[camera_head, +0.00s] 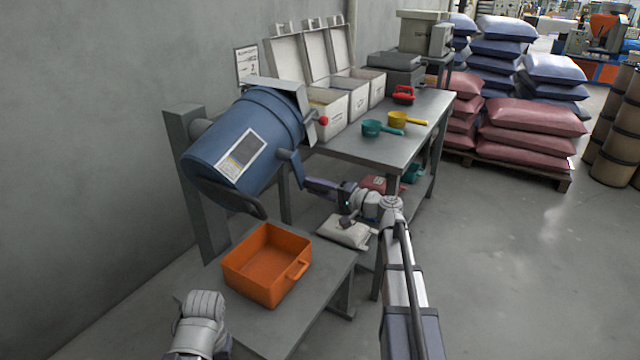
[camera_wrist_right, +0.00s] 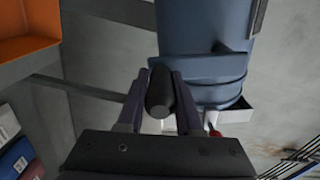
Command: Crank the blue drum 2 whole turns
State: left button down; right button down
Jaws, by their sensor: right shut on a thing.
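The blue drum (camera_head: 235,150) hangs tilted on a grey stand (camera_head: 188,125) by the wall, with a pale label on its side. It also shows in the right wrist view (camera_wrist_right: 205,45). My right gripper (camera_head: 306,183) is at the drum's near right side. In the right wrist view its fingers (camera_wrist_right: 160,100) are shut on the dark cylindrical crank handle (camera_wrist_right: 160,88). The crank's far end is partly hidden by the gripper. Part of my left arm shows at the bottom left, but its fingers do not show.
An orange bin (camera_head: 266,264) sits on a low grey table (camera_head: 325,275) below the drum. A workbench (camera_head: 388,150) with white boxes (camera_head: 328,112), a teal scoop (camera_head: 373,128) and a yellow scoop (camera_head: 402,119) stands to the right. A red knob (camera_head: 323,121) is near the drum.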

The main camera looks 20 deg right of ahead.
jog(key=s+a+r+m+p, duration=0.2)
jog(key=s+a+m, duration=0.5)
jog(key=m, duration=0.4)
jog(key=s+a+r+m+p, duration=0.1)
jog(key=a+r+m+p, duration=0.2)
jog(key=r+m+p, duration=0.5)
jog(key=shift+s+a+r+m, duration=0.15)
jog(key=shift+s+a+m, duration=0.2)
jog(key=shift+m, duration=1.25)
jog(key=shift+w, duration=0.15)
jog(key=c, duration=0.6)
grip_release()
